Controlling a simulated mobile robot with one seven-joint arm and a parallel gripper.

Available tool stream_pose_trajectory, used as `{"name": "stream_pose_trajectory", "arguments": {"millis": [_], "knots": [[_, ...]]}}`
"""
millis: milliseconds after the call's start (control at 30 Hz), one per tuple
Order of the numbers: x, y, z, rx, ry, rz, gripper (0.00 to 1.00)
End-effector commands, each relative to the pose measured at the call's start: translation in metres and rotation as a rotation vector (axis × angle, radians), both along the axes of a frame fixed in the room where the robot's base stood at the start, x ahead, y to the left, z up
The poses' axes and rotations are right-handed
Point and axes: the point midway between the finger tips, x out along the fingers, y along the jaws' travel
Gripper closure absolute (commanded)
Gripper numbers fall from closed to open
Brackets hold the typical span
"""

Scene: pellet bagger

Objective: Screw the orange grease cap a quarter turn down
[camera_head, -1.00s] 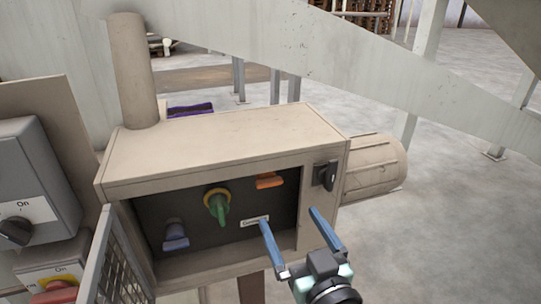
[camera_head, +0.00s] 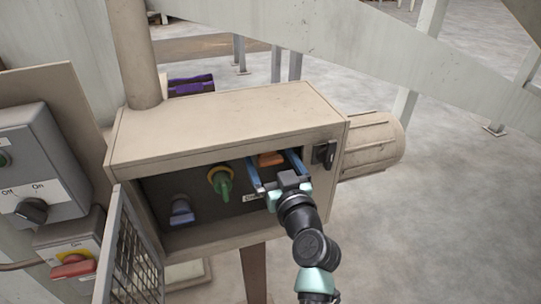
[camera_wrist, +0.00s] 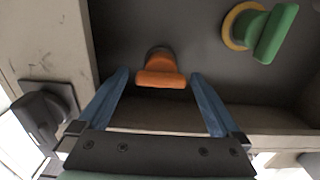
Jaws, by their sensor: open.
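The orange grease cap (camera_head: 270,159) sits on the dark back panel inside the beige box, at its upper right. It also shows in the wrist view (camera_wrist: 161,72), with a wide bar-shaped grip in front of a rounder base. My gripper (camera_head: 273,166) reaches into the box opening. Its two blue fingers are open and empty; in the wrist view (camera_wrist: 160,78) they stand to either side of the orange cap, with gaps and no visible contact.
A green handle on a yellow ring (camera_head: 220,181) and a blue-grey knob (camera_head: 181,211) sit left of the cap. The box's top edge (camera_head: 230,152) and right wall lie close to my gripper. A black latch (camera_head: 325,153) is at right. A mesh door (camera_head: 133,255) hangs open at left.

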Motion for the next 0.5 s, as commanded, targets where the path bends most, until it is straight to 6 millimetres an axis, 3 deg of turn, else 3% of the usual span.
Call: {"name": "stream_pose_trajectory", "arguments": {"millis": [333, 500], "knots": [[0.0032, 0.0015, -0.0003, 0.000, 0.000, 0.001, 0.00], [0.0030, 0.0013, -0.0002, 0.001, 0.000, 0.000, 0.29]]}}
